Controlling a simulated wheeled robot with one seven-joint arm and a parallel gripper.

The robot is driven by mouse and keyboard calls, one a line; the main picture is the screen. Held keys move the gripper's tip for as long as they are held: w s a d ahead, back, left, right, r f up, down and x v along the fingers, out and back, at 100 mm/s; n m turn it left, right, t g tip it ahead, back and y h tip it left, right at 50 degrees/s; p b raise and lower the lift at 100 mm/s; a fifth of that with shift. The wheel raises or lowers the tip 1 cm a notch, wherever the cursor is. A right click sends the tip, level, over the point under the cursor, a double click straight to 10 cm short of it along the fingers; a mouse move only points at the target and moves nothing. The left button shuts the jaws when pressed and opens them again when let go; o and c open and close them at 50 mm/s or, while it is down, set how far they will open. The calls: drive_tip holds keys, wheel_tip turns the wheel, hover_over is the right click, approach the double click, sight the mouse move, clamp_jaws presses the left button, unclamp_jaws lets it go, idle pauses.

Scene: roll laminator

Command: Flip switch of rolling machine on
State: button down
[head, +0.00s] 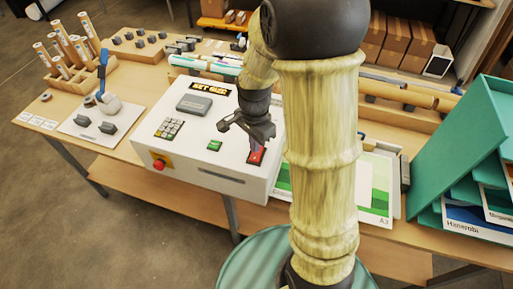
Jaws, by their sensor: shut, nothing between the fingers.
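The rolling machine (209,177) is a white box on the wooden table, in the middle of the head view. Its red switch (257,156) sits on the top panel near the front right edge. My gripper (252,146) is shut and empty, pointing down right at the red switch. I cannot tell whether it touches the switch. The fingers partly cover the switch, so its position is unclear. The panel also has a green button (215,146), a keypad (169,128) and a grey display block (194,104). A red knob (158,164) is on the front.
A board with a blue-handled lever (103,70) stands left of the machine. Rolled tubes (70,45) stand in a holder at the back left. A teal rack with booklets (465,150) stands at the right. Green-and-white sheets (375,185) lie behind my arm.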

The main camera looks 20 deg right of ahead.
sight(261, 177)
wheel_tip(261, 177, up, 4)
drive_tip(key=p, duration=0.2)
drive_tip(key=shift+f+p, duration=0.25)
drive_tip(key=shift+p, duration=0.05)
idle(0.4)
drive_tip(key=shift+s+f+n+b, duration=0.3)
drive_tip(key=shift+f+n+b, duration=0.1)
drive_tip(key=shift+n+b, duration=0.15)
drive_tip(key=s+f+n+b, duration=0.1)
drive_tip(key=s+n+b, duration=0.1)
drive_tip(key=n, duration=0.1)
drive_tip(key=s+f+n+t+b, duration=0.1)
drive_tip(key=s+f+n+b, duration=0.1)
drive_tip(key=n+b, duration=0.1)
drive_tip(key=s+f+n+t+b, duration=0.1)
drive_tip(key=s+f+n+b, duration=0.1)
drive_tip(key=n, duration=0.2)
drive_tip(key=shift+s+f+n+t+b, duration=0.3)
drive_tip(key=shift+s+n+b, duration=0.25)
drive_tip(key=shift+n, duration=0.5)
